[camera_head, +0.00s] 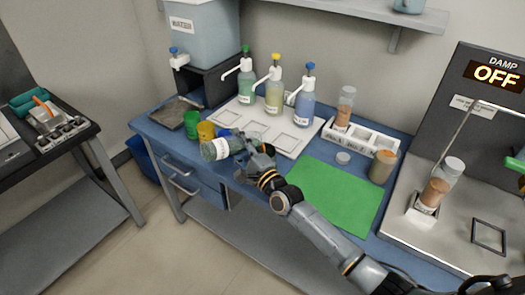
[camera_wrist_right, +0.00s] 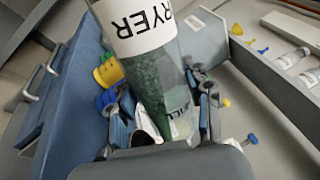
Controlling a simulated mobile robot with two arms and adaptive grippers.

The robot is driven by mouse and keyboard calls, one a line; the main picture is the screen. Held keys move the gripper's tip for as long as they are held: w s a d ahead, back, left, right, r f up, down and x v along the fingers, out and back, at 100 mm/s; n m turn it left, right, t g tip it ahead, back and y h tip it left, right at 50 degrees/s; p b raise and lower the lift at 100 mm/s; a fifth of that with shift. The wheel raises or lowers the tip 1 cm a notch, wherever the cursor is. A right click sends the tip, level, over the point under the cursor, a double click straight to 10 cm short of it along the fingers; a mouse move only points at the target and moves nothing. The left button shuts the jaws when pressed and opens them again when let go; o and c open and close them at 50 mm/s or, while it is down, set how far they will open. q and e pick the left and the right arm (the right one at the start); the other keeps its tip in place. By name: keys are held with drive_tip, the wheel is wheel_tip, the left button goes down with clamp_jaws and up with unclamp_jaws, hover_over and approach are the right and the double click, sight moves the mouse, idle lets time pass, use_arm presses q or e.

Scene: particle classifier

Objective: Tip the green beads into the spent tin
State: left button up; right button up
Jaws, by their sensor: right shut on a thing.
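My right gripper (camera_head: 254,160) is shut on a clear jar (camera_head: 214,150) of green beads. The jar is tilted nearly onto its side above the table's left part, by the coloured cups. In the right wrist view the jar (camera_wrist_right: 135,35) has a white label ending in "RYER", and green beads (camera_wrist_right: 152,90) lie along its wall between the fingers (camera_wrist_right: 163,108). Its mouth is not clear. A greyish-tan tin (camera_head: 383,168) with an orange-brown top stands at the right beyond the green mat; I read no label on it. My left gripper is out of view.
Green (camera_head: 191,124) and yellow (camera_head: 206,131) cups stand by the jar. Pump bottles (camera_head: 273,97) stand on a white board behind. A small white lid (camera_head: 343,157) lies near the white rack (camera_head: 360,139). The green mat (camera_head: 325,195) is bare. Another jar (camera_head: 439,182) stands at far right.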

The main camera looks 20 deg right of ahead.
drive_tip(key=shift+w+d+r+m+h+p, duration=0.15)
drive_tip(key=shift+d+r+m+p, duration=0.2)
drive_tip(key=shift+m, duration=0.35)
drive_tip(key=shift+w+d+r+m+h+p, duration=0.1)
drive_tip(key=shift+d+r+m+p, duration=0.15)
drive_tip(key=shift+r+m, duration=0.35)
drive_tip(key=shift+w+d+r+m+h+p, duration=0.15)
drive_tip(key=shift+d+r+m+p, duration=0.15)
drive_tip(key=shift+m, duration=0.5)
idle(2.5)
